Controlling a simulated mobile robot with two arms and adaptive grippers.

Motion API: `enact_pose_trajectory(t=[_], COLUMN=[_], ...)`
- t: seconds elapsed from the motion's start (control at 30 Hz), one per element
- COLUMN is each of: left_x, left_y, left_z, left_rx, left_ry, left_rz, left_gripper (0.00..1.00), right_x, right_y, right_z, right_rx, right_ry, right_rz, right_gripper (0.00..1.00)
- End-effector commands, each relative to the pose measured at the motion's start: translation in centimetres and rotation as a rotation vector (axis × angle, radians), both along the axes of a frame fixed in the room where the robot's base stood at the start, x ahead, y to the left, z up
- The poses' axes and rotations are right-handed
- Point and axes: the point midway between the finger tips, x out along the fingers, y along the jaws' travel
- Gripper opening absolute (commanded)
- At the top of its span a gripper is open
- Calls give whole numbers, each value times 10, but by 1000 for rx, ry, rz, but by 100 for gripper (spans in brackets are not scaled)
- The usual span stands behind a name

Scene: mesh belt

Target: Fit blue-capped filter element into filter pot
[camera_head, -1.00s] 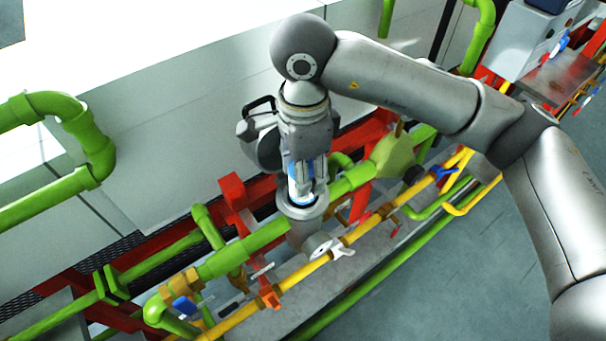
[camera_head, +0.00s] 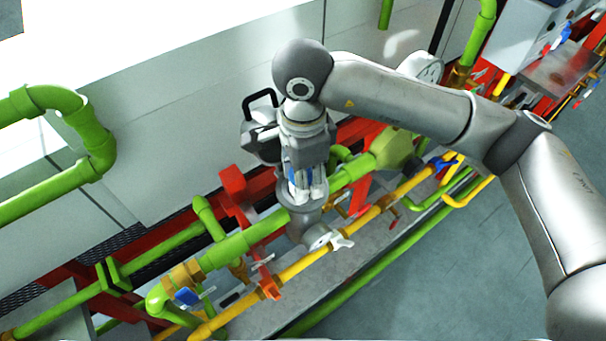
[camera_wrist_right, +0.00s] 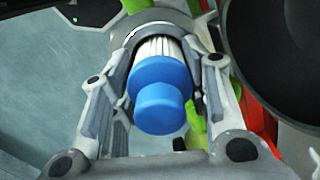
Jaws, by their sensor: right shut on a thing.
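My right gripper (camera_head: 308,192) points down at the grey filter pot (camera_head: 304,225), with its fingertips at the pot's mouth. It is shut on the blue-capped filter element (camera_wrist_right: 158,92), whose blue cap faces the wrist camera between the two fingers. The white pleated body of the element leads toward the pot's round grey rim (camera_wrist_right: 140,22). Its far end is hidden by the rim, and I cannot tell how deep it sits. In the head view the element is mostly hidden by the fingers. My left gripper is not in view.
Green pipes (camera_head: 245,246) run along both sides of the pot. A yellow pipe (camera_head: 305,268) with valve handles passes in front. Red frame parts (camera_head: 233,185) stand close behind. White cabinets (camera_head: 190,140) are at the back; open grey floor (camera_head: 440,270) lies at right.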

Motion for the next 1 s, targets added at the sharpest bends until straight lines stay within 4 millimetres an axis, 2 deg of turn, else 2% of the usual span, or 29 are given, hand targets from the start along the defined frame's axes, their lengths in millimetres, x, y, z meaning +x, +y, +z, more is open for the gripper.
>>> enact_pose_trajectory(t=[0.27, 0.3, 0.43, 0.77, 1.0], left_x=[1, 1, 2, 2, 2], left_y=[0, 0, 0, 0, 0], left_z=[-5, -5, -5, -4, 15], left_rx=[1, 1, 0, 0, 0], left_ry=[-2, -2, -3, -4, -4], left_rz=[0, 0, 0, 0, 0], left_gripper=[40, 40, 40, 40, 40], right_x=[0, 0, 0, 0, 0], right_y=[0, 0, 0, 0, 0], right_z=[-3, -3, -3, -2, 11], right_rx=[0, 0, 0, 0, 1], right_ry=[0, 0, 0, 0, 1], right_rz=[1, 1, 1, 0, 0], right_gripper=[16, 48, 64, 64, 64])
